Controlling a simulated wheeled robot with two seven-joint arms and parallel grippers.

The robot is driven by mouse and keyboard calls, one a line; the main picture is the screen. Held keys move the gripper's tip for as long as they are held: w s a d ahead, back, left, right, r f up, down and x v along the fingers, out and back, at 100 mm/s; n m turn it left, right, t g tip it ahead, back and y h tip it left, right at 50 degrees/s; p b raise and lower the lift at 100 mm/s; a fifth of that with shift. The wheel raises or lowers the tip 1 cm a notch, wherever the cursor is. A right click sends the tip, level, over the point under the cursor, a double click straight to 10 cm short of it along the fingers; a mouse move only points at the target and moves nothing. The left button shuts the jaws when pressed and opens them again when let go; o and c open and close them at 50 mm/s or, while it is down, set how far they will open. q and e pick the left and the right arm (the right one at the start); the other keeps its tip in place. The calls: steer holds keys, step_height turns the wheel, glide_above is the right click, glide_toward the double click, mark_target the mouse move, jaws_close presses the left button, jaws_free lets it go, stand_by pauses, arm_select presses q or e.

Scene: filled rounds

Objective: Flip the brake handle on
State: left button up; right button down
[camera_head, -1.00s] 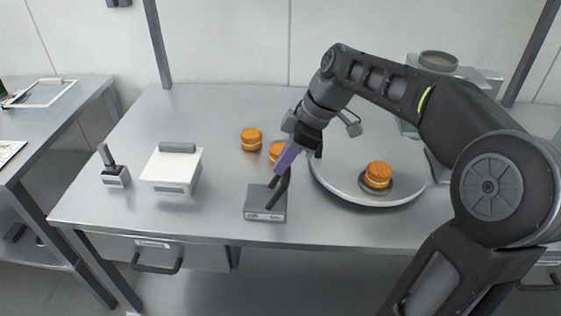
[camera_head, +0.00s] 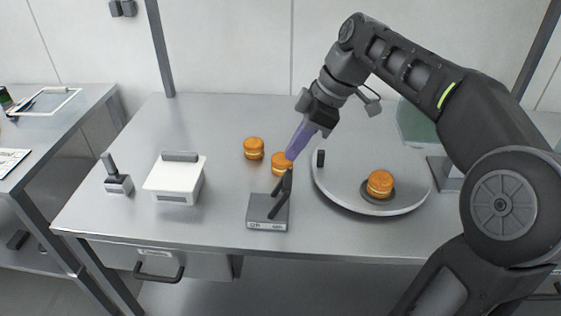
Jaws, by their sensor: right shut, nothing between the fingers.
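The brake unit is a small grey box (camera_head: 258,208) at the table's front edge, with faint, unreadable markings on its front face. Its dark brake handle (camera_head: 281,196) rises from the box and leans to the right. My right gripper (camera_head: 290,156) comes in from the upper right with its purple fingers shut and empty. The fingertips are just above the handle's top end; I cannot tell whether they touch it. My left gripper is not in view.
A round grey tray (camera_head: 336,190) to the right carries a filled round (camera_head: 380,184). Two more rounds (camera_head: 253,148) (camera_head: 279,162) stand behind the box, one close to my fingers. A white lidded box (camera_head: 173,184) and a small lever stand (camera_head: 118,182) are left.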

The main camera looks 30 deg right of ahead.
steer(key=shift+s+d+r+p, duration=0.25)
steer(key=shift+d+r+p, duration=0.1)
steer(key=shift+r+p, duration=0.15)
steer(key=shift+s+d+r+p, duration=0.25)
steer(key=shift+d+r+p, duration=0.05)
steer(key=shift+r+p, duration=0.15)
